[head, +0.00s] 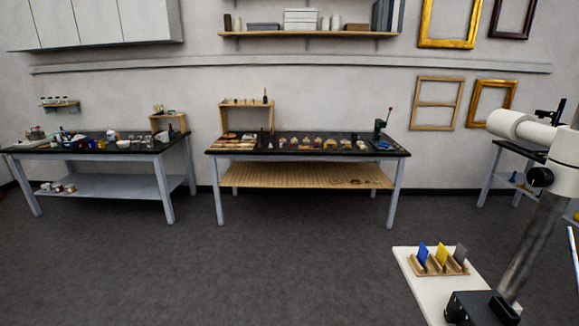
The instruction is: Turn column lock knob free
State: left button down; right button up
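A grey metal column (532,246) rises at a tilt in the picture at the lower right of the head view. A black round knob (540,177) sits beside the column's upper part, just below a white tubular head (512,124). I cannot tell from here whether the knob is tight or loose. The column stands in a black base block (480,309) at the lower right. Neither of my grippers is in view, and nothing is seen touching the knob.
A white tabletop (412,272) lies left of the column, with a wooden rack (441,266) of blue, yellow and grey cards. Two cluttered workbenches, one in the middle (220,152) and one at left (45,152), stand by the wall. The dark floor (220,270) between is clear.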

aim_at(537, 176)
jog(key=k+j+z, duration=0.15)
jog(key=z, duration=1.45)
jog(key=j+u, duration=0.2)
jog(key=j, duration=0.2)
jog(key=i+j+u, duration=0.25)
jog(key=j, duration=0.15)
jog(key=k, duration=0.05)
